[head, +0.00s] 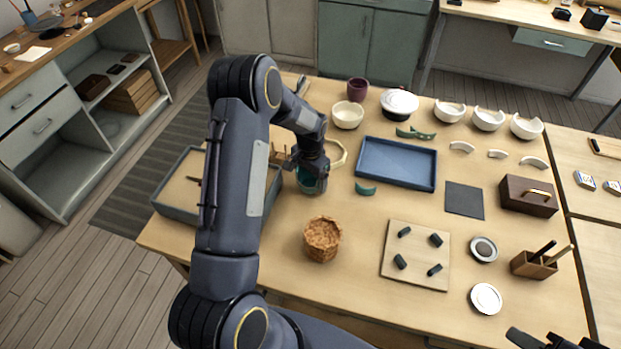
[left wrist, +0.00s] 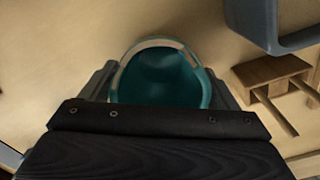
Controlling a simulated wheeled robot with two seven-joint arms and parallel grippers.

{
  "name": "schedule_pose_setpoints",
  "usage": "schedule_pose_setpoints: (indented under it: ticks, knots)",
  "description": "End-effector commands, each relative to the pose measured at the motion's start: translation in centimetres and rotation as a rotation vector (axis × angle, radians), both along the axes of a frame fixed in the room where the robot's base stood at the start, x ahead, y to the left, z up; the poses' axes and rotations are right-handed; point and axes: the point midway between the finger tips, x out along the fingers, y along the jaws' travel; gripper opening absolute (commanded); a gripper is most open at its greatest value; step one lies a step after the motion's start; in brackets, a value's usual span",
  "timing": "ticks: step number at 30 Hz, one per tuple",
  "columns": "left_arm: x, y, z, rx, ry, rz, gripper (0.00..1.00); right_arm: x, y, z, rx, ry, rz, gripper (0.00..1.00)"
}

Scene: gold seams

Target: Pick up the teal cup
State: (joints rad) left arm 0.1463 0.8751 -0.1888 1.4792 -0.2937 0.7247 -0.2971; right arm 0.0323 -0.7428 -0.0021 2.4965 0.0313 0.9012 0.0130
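The teal cup (head: 308,184) is at the left part of the table, partly hidden under my left gripper (head: 313,172). In the left wrist view the cup (left wrist: 160,78) is seen from above, empty, with a pale, uneven rim. The fingers of the left gripper (left wrist: 160,90) lie against its left and right sides with no gap that I can see. I cannot tell whether the cup's base touches the table. My right gripper (head: 560,341) shows only in part at the bottom right corner, apart from the cup.
A teal shard (head: 365,188) and a blue tray (head: 396,140) lie to the right. A grey-rimmed tray (head: 172,212) is at the left, and a wooden rack (left wrist: 272,80) is near the cup. White bowls (head: 487,120) stand behind.

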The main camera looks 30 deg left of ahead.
Motion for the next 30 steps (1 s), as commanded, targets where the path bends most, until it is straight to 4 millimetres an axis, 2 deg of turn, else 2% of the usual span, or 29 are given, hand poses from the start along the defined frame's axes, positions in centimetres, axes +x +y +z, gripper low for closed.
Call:
schedule_pose_setpoints:
  ticks: [1,6,14,18,22,30]
  knots:
    - [0.0,0.0,0.0,0.000,0.000,0.000,0.75,0.0,0.0,0.0,0.000,0.000,0.000,0.36]
    - [0.0,0.0,0.1,0.000,-0.001,0.000,0.55,0.0,0.0,0.0,0.000,0.000,0.000,0.36]
    - [0.0,0.0,0.2,0.000,-0.001,0.000,0.55,0.0,0.0,-0.1,0.000,0.000,0.000,0.36]
    - [0.1,0.0,0.9,0.000,-0.003,0.000,0.55,0.0,0.0,-0.7,0.000,0.000,0.000,0.36]
    - [0.2,0.0,2.9,0.000,-0.007,0.000,0.55,0.0,0.0,-1.9,0.000,0.000,0.000,0.36]
    - [-2.2,-4.9,9.3,-0.001,-0.007,-0.006,0.55,0.0,0.0,-3.4,0.000,0.000,0.000,0.36]
